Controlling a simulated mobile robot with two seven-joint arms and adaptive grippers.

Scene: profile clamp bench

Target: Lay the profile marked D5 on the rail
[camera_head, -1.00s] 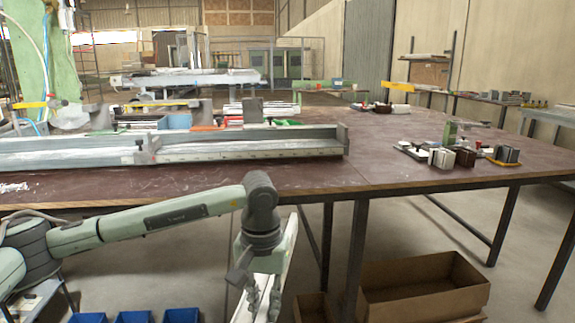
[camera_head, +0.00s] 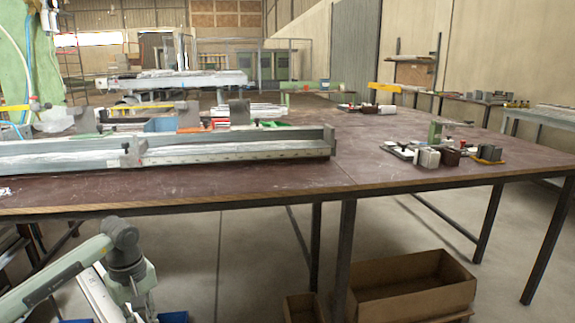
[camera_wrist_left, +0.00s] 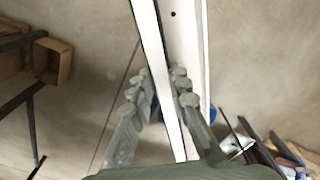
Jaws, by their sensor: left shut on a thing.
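A long pale profile (camera_wrist_left: 168,60) runs between the fingers of my left gripper (camera_wrist_left: 162,88) in the left wrist view, and the gripper is shut on it. In the head view the profile (camera_head: 97,296) hangs low at the left, in front of the table and below its top, beside my left gripper (camera_head: 142,306). I cannot read any mark on it. The long grey metal rail (camera_head: 235,152) lies along the table's near left part, above and behind the gripper. My right gripper is in neither view.
The brown table (camera_head: 265,186) has free room right of the rail. Small blocks and trays (camera_head: 430,157) stand on its right part. Cardboard boxes (camera_head: 410,300) sit on the floor below. A blue bin (camera_head: 174,317) is at the lower left, near my left gripper.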

